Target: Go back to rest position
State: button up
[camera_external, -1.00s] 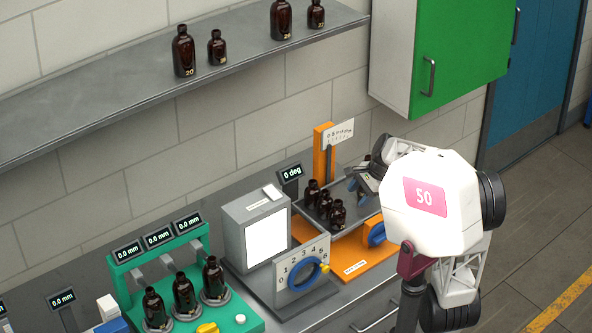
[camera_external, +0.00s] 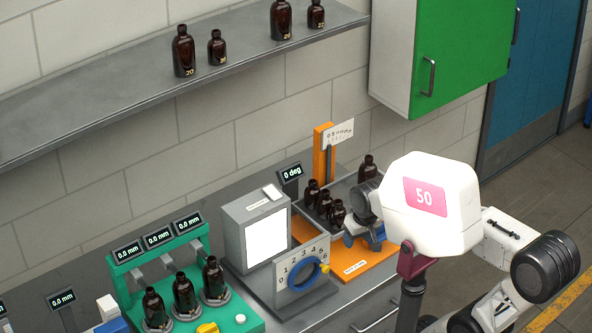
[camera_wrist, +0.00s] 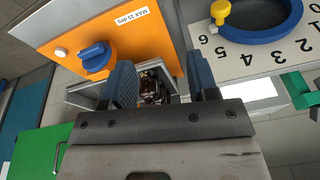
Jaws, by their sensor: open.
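My gripper shows in the wrist view (camera_wrist: 162,80) with its two blue-padded fingers apart. Small dark amber bottles (camera_wrist: 152,92) show in the gap between them, farther off; I see no bottle clamped. In the external view my white arm with the "50" label stands at the right. The wrist end is low over the orange tilt stand (camera_external: 350,262), partly hidden by my arm. Three amber bottles (camera_external: 325,202) stand close together on the grey tray (camera_external: 345,187), left of my gripper. Another amber bottle (camera_external: 367,168) stands at the back of the tray.
The grey box with a lit panel (camera_external: 265,240) and the dial plate with a blue ring (camera_external: 302,274) stand left of the stand. A green station (camera_external: 150,265) holds three bottles. Above are a bottle shelf (camera_external: 120,100) and a green cabinet (camera_external: 460,55). Floor at right is open.

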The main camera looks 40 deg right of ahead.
jog(key=shift+s+a+f+n, duration=0.15)
jog(key=shift+s+a+n, duration=0.1)
jog(key=shift+s+n, duration=0.5)
dwell(0.8)
